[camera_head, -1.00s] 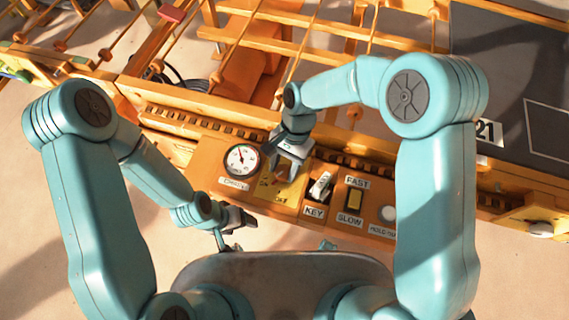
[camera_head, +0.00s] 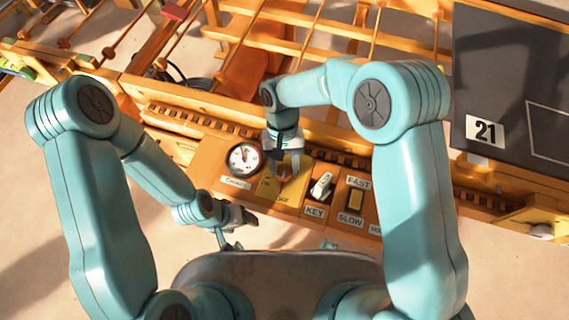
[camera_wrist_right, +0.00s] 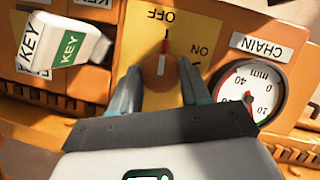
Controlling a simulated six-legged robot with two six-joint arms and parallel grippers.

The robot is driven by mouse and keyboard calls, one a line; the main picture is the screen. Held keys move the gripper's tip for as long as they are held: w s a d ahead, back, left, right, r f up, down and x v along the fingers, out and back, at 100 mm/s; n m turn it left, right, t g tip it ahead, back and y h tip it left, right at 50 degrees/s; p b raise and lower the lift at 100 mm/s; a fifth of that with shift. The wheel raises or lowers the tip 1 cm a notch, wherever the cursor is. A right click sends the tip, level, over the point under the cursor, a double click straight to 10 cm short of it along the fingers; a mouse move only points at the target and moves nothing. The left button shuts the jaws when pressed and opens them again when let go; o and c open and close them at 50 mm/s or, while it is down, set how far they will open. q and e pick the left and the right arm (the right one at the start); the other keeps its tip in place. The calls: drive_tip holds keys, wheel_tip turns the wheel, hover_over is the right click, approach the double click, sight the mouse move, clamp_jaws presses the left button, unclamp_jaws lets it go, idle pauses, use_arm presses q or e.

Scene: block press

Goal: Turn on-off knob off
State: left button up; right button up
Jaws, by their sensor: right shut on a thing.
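The on-off knob (camera_wrist_right: 159,72) is orange and sits on a yellow plate (camera_head: 289,198) marked OFF and ON. In the right wrist view its red and white pointer lines up with the OFF label. My right gripper (camera_wrist_right: 160,78) is shut on the knob, with one finger on each side of it. In the head view this gripper (camera_head: 284,170) comes down over the plate and partly hides the knob (camera_head: 285,177). My left gripper (camera_head: 243,217) hangs apart from the panel at lower left; its jaws are too small to tell.
A round chain gauge (camera_head: 244,159) sits left of the plate. The orange machine frame with bars rises behind. Bare floor lies in front of the panel.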

idle(0.4)
drive_tip(key=o, duration=1)
drive_tip(key=p+v, duration=0.1)
drive_tip(key=v, duration=1.5)
drive_tip(key=shift+r, duration=0.2)
